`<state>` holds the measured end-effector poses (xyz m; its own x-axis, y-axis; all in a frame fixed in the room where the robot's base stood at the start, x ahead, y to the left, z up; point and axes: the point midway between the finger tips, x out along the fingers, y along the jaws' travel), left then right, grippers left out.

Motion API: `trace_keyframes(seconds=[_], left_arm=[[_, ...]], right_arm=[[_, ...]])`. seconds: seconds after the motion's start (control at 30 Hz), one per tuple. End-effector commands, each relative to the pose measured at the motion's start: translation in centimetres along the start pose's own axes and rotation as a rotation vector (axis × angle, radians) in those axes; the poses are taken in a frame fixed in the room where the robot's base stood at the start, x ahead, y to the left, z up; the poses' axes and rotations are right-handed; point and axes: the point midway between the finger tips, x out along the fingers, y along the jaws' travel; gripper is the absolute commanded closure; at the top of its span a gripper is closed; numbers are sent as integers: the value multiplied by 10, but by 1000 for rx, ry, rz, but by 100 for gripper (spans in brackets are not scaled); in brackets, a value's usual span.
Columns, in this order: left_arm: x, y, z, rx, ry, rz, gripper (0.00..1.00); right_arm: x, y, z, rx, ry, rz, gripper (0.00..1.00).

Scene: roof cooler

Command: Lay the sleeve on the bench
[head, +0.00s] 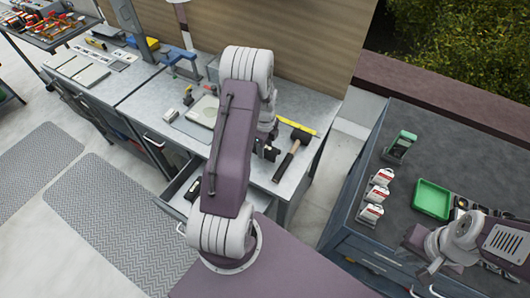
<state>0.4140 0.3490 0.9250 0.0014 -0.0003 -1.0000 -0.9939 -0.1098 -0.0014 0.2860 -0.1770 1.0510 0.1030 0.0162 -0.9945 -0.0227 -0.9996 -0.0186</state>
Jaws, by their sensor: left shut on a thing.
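I cannot make out the sleeve in the head view. My left arm reaches over the grey metal bench (322,104), and its gripper (268,153) is low over the bench, just left of a black-headed hammer (301,137). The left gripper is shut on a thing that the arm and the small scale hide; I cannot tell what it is. My right gripper (428,278) is at the lower right, near the front edge of the dark-topped cabinet (440,150). Its fingers are too unclear to show whether they are open.
An open drawer (180,188) juts from the bench front, left of my arm. A yellow strip (297,124) lies behind the hammer. A blue vise (176,54) stands at the back. The cabinet top holds a green tray (432,199), a green device (401,144) and white-and-red packs (376,195).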

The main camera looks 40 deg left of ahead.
Motion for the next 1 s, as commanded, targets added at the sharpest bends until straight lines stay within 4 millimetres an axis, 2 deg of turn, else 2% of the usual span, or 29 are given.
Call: trace_keyframes(seconds=[0.3,0.67,0.7,0.73,0.77,1.0], left_arm=[[39,1,0,-1,0,1,91],[45,1,0,-1,0,0,91],[44,0,0,-1,0,0,44],[44,1,0,-1,0,0,36],[44,1,0,-1,0,0,31],[44,1,0,-1,0,0,31]], right_arm=[[-8,0,-1,0,0,0,82],[-3,0,0,0,0,0,82],[-5,0,0,0,0,0,82],[-5,0,0,0,0,0,82],[-5,0,0,0,0,0,82],[-5,0,0,0,0,0,82]])
